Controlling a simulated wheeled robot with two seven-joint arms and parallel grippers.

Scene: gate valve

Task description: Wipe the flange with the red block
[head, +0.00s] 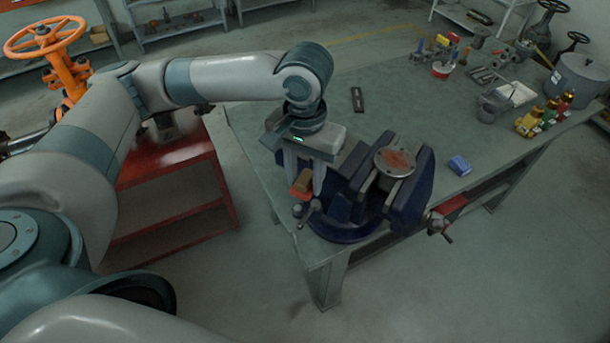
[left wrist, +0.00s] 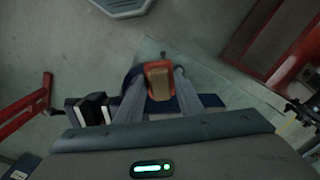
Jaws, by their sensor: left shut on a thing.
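The flange (head: 395,161) is a round grey metal disc with a reddish-brown patch on its face. It sits face up between the jaws of the blue vise (head: 415,195) at the table's near edge. My left gripper (head: 304,184) points down over the vise's left part, left of the flange and apart from it. It is shut on the red block (head: 301,188), which has a brown upper part. In the left wrist view the red block (left wrist: 159,80) shows between the two fingers. The flange cannot be made out there. My right gripper is out of view.
A small blue block (head: 459,165) lies right of the vise on the table (head: 345,122). A dark flat piece (head: 357,99) lies behind the gripper. Bottles, tools and a grey pot (head: 578,76) crowd the table's far right. A red stand (head: 170,168) is at left.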

